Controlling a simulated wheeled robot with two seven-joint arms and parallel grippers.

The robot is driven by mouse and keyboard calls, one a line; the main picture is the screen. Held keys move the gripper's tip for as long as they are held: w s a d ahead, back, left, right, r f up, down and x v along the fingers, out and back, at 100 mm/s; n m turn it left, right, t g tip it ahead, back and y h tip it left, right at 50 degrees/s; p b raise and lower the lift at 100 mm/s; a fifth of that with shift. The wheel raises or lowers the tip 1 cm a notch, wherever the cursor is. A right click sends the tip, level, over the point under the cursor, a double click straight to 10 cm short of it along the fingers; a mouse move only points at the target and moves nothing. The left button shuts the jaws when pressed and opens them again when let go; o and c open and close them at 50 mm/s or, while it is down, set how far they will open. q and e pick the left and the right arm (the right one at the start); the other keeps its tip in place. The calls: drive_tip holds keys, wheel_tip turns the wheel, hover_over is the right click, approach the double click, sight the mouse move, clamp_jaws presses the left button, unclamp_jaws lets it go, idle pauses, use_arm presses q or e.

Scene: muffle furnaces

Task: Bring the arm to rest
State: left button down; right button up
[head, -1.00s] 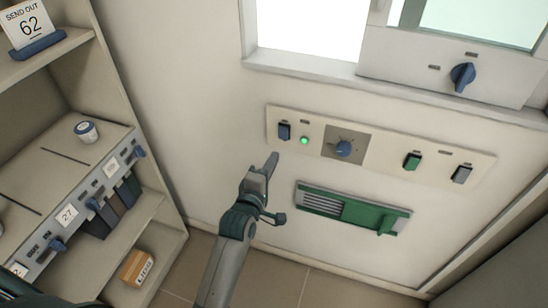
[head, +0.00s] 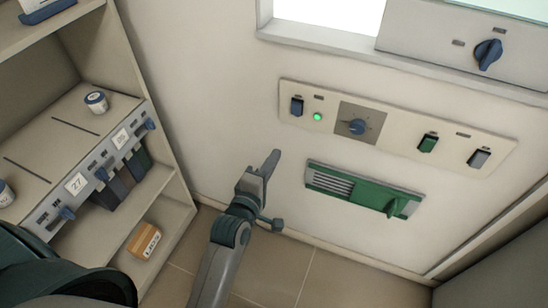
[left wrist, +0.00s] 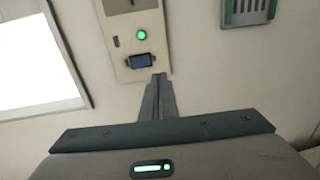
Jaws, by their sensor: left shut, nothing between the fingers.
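My left gripper (head: 272,163) is in the middle of the head view, on an arm that rises from the bottom edge. Its fingers are closed together with nothing between them. The tip is in front of the wall, below and left of the cream control panel (head: 389,141), and appears apart from it. The switch (head: 297,106) and lamp (head: 317,117) also show in the head view. My right gripper is not in view.
A green slider vent (head: 364,188) sits on the wall right of the gripper. A shelf unit (head: 165,205) stands at left with jars, a switch strip and a small orange box (head: 144,241). A window ledge (head: 320,45) is above. Floor shows below.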

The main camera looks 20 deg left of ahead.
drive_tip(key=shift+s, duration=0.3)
use_arm(q)
drive_tip(key=shift+f, duration=0.15)
drive_tip(key=s+d+f+m+g, duration=0.1)
drive_tip(key=s+f+m+g, duration=0.2)
drive_tip(key=f, duration=0.9)
drive_tip(key=s+d+f+m+g+h, duration=0.15)
drive_tip(key=s+f+m, duration=0.3)
drive_tip(key=f, duration=0.85)
drive_tip(key=s+d+f+m+g, duration=0.1)
drive_tip(key=s+f+m+g, duration=0.25)
drive_tip(key=f, duration=0.85)
drive_tip(key=s+a+f+m+g, duration=0.2)
drive_tip(key=s+f+m, duration=0.1)
drive_tip(key=s+f, duration=0.4)
drive_tip(key=s+a+f+m+g+y, duration=0.1)
drive_tip(key=s+f, duration=0.6)
drive_tip(key=s, duration=0.7)
drive_tip(key=s+a+f+m+g, duration=0.3)
drive_tip(key=s+f, duration=0.5)
drive_tip(key=s, duration=0.3)
drive_tip(key=shift+s+a+m, duration=0.15)
drive_tip(key=shift+a+m, duration=0.65)
drive_tip(key=shift+m, duration=0.3)
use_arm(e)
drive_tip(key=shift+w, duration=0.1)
use_arm(q)
drive_tip(key=shift+y, duration=0.25)
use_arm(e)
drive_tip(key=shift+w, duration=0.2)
